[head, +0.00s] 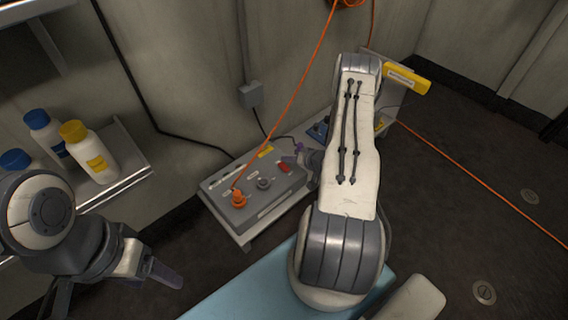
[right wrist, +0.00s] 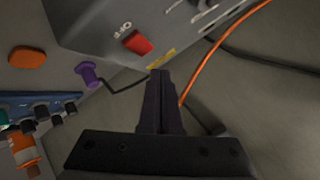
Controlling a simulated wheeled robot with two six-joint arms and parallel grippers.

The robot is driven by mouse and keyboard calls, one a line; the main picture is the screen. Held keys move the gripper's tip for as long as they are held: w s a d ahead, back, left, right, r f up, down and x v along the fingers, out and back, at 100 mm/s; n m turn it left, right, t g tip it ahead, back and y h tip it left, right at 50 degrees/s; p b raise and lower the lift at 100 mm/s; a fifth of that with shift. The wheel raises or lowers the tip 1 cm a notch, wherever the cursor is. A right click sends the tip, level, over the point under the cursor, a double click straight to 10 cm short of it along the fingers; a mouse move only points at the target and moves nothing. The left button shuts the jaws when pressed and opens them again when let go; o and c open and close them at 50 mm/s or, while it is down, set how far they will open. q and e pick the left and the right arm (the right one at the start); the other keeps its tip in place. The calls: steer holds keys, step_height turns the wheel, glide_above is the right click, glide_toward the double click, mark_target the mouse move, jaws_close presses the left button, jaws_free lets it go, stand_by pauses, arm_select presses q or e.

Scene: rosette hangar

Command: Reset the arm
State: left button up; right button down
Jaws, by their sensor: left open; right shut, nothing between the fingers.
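A grey control box (head: 250,205) sits on a low shelf by the wall. It carries a red switch (head: 284,167), a dark knob (head: 264,183) and an orange plug (head: 239,199) with an orange cable. In the right wrist view, the red switch (right wrist: 137,43) has "OFF" printed beside it. My right gripper (right wrist: 160,78) is shut and empty near the box's yellow label, apart from the switch. In the head view, my right arm hides much of that gripper (head: 290,160). My left gripper (head: 168,277) is open and empty at lower left, away from the box.
White bottles with blue and yellow caps (head: 90,150) stand on a shelf at left, near my left arm. An orange cable (head: 300,95) hangs across the box area. A purple knob (right wrist: 88,73) and blue unit (right wrist: 40,108) lie beside my right gripper. Floor at right is mostly clear.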

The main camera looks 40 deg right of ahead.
steer(key=shift+s+r+p, duration=0.15)
steer(key=shift+r+p, duration=0.4)
steer(key=shift+r, duration=0.4)
arm_select(q)
steer(key=shift+r, duration=0.9)
